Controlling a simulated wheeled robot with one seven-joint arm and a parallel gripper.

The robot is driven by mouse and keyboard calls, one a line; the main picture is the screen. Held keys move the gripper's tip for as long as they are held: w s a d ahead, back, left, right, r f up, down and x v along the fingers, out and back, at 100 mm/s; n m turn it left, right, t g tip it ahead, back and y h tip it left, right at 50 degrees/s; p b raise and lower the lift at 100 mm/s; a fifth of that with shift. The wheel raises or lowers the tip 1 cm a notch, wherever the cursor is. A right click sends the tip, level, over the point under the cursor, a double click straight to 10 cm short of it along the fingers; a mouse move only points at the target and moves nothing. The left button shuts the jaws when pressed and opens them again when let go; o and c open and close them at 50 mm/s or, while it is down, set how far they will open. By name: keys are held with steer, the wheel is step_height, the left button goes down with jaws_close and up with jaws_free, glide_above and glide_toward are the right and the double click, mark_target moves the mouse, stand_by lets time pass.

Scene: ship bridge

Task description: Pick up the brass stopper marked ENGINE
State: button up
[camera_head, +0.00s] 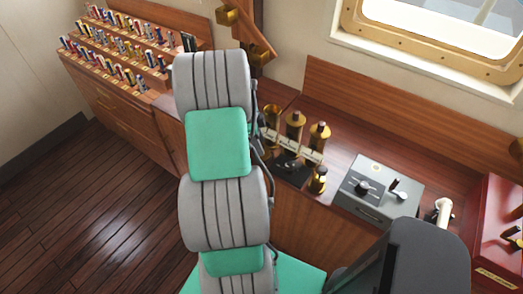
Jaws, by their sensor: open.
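Brass stoppers stand on the wooden counter just right of my raised arm in the head view. A back row holds a left one (272,114), a middle one (295,121) and a right one (319,132). Small pale label plates (312,154) sit in front of them, too small to read. Another brass piece with a dark band (318,180) stands in front of the row, at the counter's front edge. I cannot tell which is marked ENGINE. My arm hides the area left of the row, and I cannot make out my gripper.
A black item (290,168) lies before the row. A grey control box (380,192) with levers stands to the right, then a red-brown case (497,235). A dark grey rounded shape fills the lower right. Shelves of small coloured items (120,45) stand at upper left. Floor at left is clear.

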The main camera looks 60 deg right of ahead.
steer(key=shift+s+d+f, duration=0.15)
steer(key=shift+f, duration=0.55)
jaws_close()
stand_by(0.8)
